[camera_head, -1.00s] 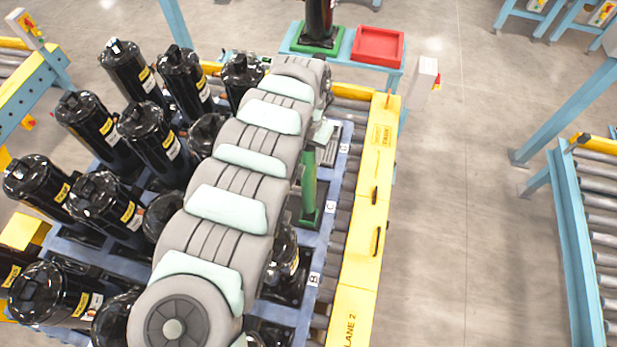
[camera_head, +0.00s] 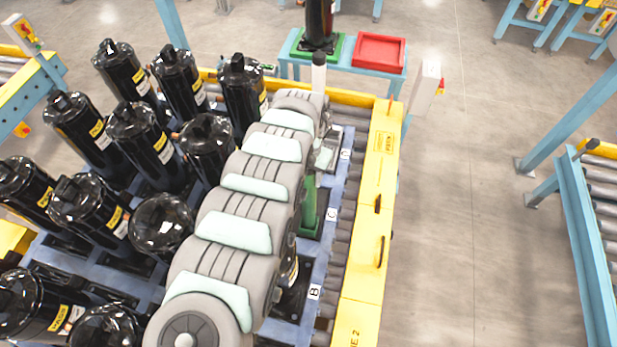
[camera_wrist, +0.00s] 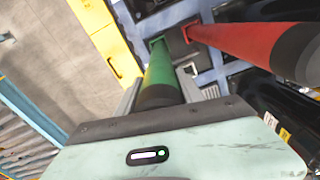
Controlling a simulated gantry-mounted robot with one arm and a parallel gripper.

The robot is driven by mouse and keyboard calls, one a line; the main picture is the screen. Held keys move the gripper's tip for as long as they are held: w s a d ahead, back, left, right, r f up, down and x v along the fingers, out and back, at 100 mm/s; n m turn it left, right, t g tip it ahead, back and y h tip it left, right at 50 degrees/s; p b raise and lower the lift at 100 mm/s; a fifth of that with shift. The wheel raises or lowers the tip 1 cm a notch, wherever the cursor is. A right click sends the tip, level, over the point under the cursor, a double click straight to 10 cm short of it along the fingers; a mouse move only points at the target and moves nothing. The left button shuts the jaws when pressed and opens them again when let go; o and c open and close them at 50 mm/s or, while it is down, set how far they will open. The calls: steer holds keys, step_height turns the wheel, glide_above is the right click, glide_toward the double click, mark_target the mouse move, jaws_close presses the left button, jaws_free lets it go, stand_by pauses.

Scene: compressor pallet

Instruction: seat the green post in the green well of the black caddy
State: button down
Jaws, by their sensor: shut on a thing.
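The green post (camera_wrist: 162,72) stands between the two grey fingers of my gripper (camera_wrist: 160,88) in the wrist view, and the gripper is shut on it. Its far end meets a green square rim, the green well (camera_wrist: 156,43); I cannot tell how deep it sits. The dark caddy (camera_wrist: 174,40) shows only in part around the well. In the head view the green post (camera_head: 310,205) stands roughly upright beside my arm, low over the blue pallet, partly hidden by the arm.
A red post (camera_wrist: 240,42) leans across the wrist view close to the green one. Several black compressors (camera_head: 140,140) crowd the blue pallet (camera_head: 345,190) left of my arm. A yellow rail (camera_head: 375,225) runs along its right side.

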steer(key=c, duration=0.7)
jaws_free()
steer(key=shift+f, duration=0.1)
steer(key=shift+c, duration=0.2)
steer(key=shift+w+r, duration=0.1)
steer(key=shift+r, duration=0.5)
step_height(320, 180, up, 11)
steer(key=shift+r+b, duration=0.1)
steer(key=shift+b, duration=0.85)
